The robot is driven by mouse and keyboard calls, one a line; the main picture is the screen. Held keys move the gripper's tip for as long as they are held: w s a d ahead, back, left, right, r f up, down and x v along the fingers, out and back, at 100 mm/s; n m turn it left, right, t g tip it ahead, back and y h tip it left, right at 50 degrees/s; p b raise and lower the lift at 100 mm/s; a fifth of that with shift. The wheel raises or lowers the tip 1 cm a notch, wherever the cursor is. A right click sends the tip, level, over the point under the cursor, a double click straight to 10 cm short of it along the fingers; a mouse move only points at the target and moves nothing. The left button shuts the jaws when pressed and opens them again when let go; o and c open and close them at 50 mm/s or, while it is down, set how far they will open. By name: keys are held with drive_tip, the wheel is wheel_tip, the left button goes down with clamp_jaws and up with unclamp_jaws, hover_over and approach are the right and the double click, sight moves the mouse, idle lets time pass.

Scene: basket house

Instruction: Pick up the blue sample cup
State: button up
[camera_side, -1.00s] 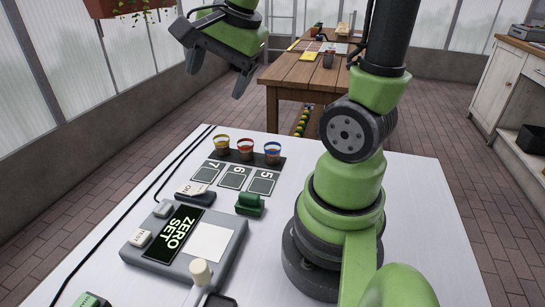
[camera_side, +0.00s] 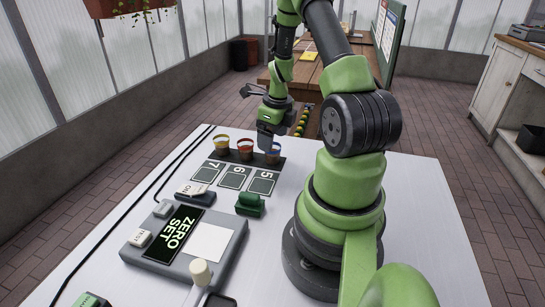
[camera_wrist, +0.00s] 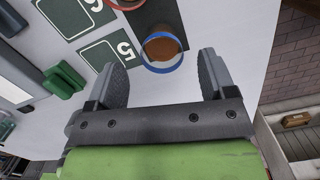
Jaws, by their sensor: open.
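The blue sample cup is a small cup with a blue rim and brown contents. In the side view the blue sample cup (camera_side: 274,154) stands at the right end of the row of cups, partly hidden by my gripper (camera_side: 268,143). In the wrist view the blue sample cup (camera_wrist: 163,51) lies just beyond the fingertips, between their lines and a little nearer the left one. My gripper (camera_wrist: 162,65) is open and empty, with both fingers pointing at the cup's sides.
A red-rimmed cup (camera_side: 245,148) and a yellow-rimmed cup (camera_side: 222,145) stand to the left on the same dark strip. Numbered green cards (camera_side: 262,184) lie in front. A green block (camera_side: 250,204) and a grey ZERO SET device (camera_side: 185,245) sit nearer.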

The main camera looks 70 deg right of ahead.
sight(273, 154)
drive_tip(key=shift+w+d+f, duration=0.1)
drive_tip(key=shift+w+f, duration=0.05)
drive_tip(key=shift+f, duration=2.6)
drive_tip(key=c, duration=1)
